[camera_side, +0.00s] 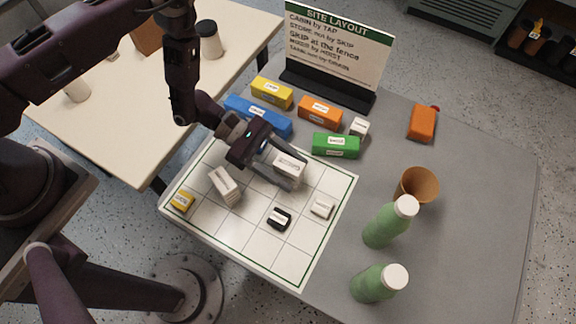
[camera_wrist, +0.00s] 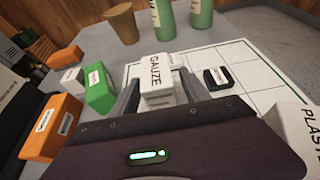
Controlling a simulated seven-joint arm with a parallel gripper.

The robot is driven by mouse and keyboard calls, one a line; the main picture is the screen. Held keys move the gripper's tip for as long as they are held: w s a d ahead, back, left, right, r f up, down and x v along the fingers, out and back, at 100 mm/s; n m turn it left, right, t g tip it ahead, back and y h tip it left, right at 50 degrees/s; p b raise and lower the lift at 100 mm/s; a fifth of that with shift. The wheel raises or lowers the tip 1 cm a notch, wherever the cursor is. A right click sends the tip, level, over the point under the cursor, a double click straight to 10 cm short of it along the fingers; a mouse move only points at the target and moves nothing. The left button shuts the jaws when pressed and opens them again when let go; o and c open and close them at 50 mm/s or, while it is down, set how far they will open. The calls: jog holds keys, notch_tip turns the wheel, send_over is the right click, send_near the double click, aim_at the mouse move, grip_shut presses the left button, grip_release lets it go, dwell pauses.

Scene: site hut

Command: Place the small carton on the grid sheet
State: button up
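A small white carton marked GAUZE (camera_side: 289,165) is between the fingers of my gripper (camera_side: 283,172), over the upper right part of the white grid sheet (camera_side: 296,262). The wrist view shows the carton (camera_wrist: 158,77) upright, with a finger close against each side. My gripper (camera_wrist: 160,92) looks shut on it. The fingers hide part of its sides. I cannot tell whether its base touches the sheet.
Blue (camera_side: 258,114) and green (camera_side: 336,146) boxes line the back. Green bottles (camera_side: 390,222) and a brown cup (camera_side: 416,186) stand right.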

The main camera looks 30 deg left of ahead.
jog(key=shift+a+r, duration=0.1)
jog(key=shift+r, duration=0.1)
jog(key=v, duration=1.2)
jog(key=s+r+m+g+y, duration=0.25)
jog(key=r+m, duration=0.35)
jog(key=r, duration=0.5)
jog(key=s+r+m+g+y, duration=0.1)
jog(key=s+r+m+y, duration=0.3)
jog(key=r, duration=0.7)
jog(key=s+a+r+m+t+y, duration=0.7)
jog(key=s+a+r+m+t, duration=0.1)
jog(key=a, duration=0.5)
jog(key=shift+s+r+t, duration=0.55)
jog(key=shift+s+r, duration=0.2)
jog(key=shift+s, duration=0.05)
